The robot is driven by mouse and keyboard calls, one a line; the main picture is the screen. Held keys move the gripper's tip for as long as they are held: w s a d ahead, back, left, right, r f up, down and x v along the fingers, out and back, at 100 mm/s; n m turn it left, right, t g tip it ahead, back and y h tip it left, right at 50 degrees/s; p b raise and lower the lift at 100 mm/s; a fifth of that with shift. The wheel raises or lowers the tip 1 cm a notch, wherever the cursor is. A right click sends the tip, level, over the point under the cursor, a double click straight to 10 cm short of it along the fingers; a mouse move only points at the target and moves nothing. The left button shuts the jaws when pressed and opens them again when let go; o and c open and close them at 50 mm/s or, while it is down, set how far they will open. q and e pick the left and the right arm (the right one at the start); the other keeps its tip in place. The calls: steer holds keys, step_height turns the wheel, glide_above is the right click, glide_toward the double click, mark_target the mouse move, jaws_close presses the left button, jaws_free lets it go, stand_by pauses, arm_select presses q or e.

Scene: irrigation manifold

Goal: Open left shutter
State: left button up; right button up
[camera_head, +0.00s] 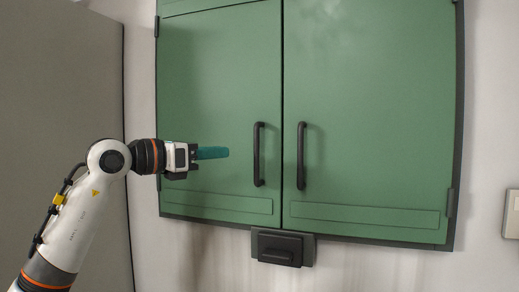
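The left shutter (205,85) is a green panel and stands closed, flush beside the closed right shutter (370,100). Its black upright bar handle (258,155) is near the middle seam. My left gripper (222,153) is in front of the left shutter, with its teal tip pointing right toward that handle. A gap shows in the picture between the tip and the handle. The fingers overlap in this view, so I cannot tell whether they are apart. My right gripper is not in view.
The right shutter has a matching black handle (301,156). A black latch-like block (282,248) sits below the seam. A grey panel (60,100) stands at the left, and a pale box (511,214) is on the wall at right.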

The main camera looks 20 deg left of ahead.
arm_select(q)
steer(key=p, duration=0.4)
glide_above(257, 178)
steer(key=shift+a, duration=0.35)
steer(key=shift+w+d+f, duration=0.1)
steer(key=shift+w+d, duration=0.1)
steer(key=shift+w, duration=0.15)
jaws_close()
